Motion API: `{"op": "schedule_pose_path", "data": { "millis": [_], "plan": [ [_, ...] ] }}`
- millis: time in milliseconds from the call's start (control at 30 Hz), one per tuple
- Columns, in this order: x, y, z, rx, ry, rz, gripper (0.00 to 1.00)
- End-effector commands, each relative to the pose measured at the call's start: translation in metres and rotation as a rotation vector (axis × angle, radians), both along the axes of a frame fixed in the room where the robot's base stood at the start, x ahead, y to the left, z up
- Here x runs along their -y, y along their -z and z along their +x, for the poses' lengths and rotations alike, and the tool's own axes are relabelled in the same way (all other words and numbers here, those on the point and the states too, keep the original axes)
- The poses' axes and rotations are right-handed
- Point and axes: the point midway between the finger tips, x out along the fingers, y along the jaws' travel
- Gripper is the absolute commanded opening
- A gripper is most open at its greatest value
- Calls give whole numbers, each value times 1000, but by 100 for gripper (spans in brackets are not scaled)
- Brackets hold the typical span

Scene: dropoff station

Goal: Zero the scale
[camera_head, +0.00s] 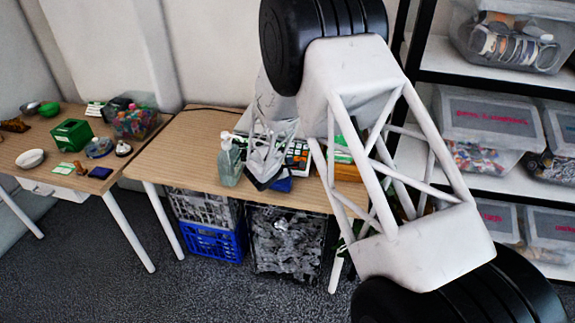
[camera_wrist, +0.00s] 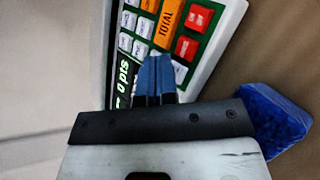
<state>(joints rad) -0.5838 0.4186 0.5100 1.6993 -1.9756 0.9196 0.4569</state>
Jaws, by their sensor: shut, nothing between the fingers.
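The scale's panel (camera_wrist: 205,38) is green with a pale frame and fills the upper middle of the wrist view, turned on its side. It bears white keys, an orange key marked TOTAL (camera_wrist: 168,22) and red keys (camera_wrist: 187,47). Its dark display (camera_wrist: 123,85) shows green characters that seem to read "0 pts"; part is hidden by my gripper. My gripper (camera_wrist: 155,60) is shut and empty, its blue fingertips over the panel beside the orange and red keys. Contact cannot be told. In the head view the scale (camera_head: 299,155) is partly hidden behind my gripper (camera_head: 262,178).
A blue object (camera_wrist: 273,118) lies close right of my gripper in the wrist view. A soap bottle (camera_head: 230,162) stands left of my gripper on the wooden table (camera_head: 180,150). Crates (camera_head: 212,241) sit below. Shelves with clear boxes (camera_head: 487,120) stand at right.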

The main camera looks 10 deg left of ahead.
Motion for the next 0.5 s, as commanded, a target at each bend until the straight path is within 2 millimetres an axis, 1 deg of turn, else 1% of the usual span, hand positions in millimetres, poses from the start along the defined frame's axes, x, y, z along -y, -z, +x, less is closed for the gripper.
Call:
{"op": "schedule_pose_path", "data": {
  "millis": [500],
  "plan": [
    [1,6,1,-2,0,-2,0]
  ]
}}
